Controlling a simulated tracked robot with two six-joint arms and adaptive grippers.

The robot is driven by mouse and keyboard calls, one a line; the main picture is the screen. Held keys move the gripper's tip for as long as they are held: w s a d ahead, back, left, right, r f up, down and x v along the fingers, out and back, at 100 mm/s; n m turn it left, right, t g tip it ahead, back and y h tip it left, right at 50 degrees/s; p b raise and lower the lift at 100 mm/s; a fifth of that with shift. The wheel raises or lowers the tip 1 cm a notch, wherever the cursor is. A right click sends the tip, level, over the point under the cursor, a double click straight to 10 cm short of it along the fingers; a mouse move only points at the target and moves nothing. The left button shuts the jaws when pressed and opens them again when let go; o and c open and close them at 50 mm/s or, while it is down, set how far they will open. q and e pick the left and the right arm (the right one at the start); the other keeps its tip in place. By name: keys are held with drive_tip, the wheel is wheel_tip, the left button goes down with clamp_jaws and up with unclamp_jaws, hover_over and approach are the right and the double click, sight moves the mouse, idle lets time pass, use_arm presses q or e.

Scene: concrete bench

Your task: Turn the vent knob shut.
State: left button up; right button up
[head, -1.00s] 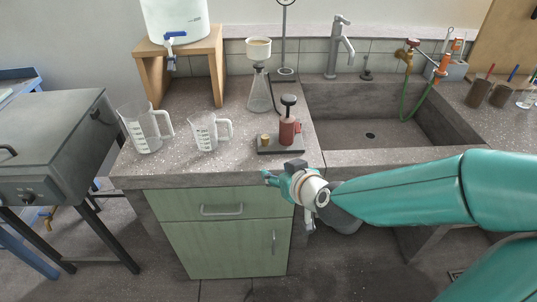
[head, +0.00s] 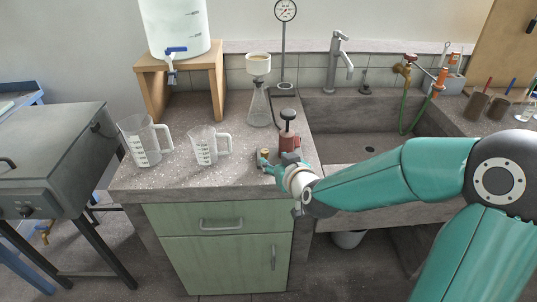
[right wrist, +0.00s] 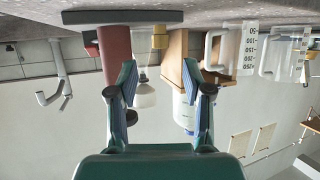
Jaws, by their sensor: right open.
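A hand pump stands on the bench, with a red body (head: 288,141) and a black top, on a dark base plate. A small brass vent knob (head: 265,153) sits at the left of that plate. My right gripper (head: 268,163) is at the plate's near side, close to the knob, and partly hides the plate. In the right wrist view, which is upside down, its fingers (right wrist: 157,80) are open and empty. The brass knob (right wrist: 160,38) shows ahead, between the finger lines and beyond the tips. The red body (right wrist: 115,50) is behind the left finger. My left gripper is out of view.
Two measuring jugs (head: 144,142) (head: 207,147) stand to the left on the bench. A flask with a funnel (head: 259,107) and a gauge on a stand (head: 285,12) are behind the pump. The sink (head: 350,135) lies to the right.

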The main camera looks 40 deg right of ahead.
sight(266, 154)
drive_tip(key=x, duration=0.6)
drive_tip(key=shift+w+d, duration=0.1)
drive_tip(key=shift+w, duration=0.15)
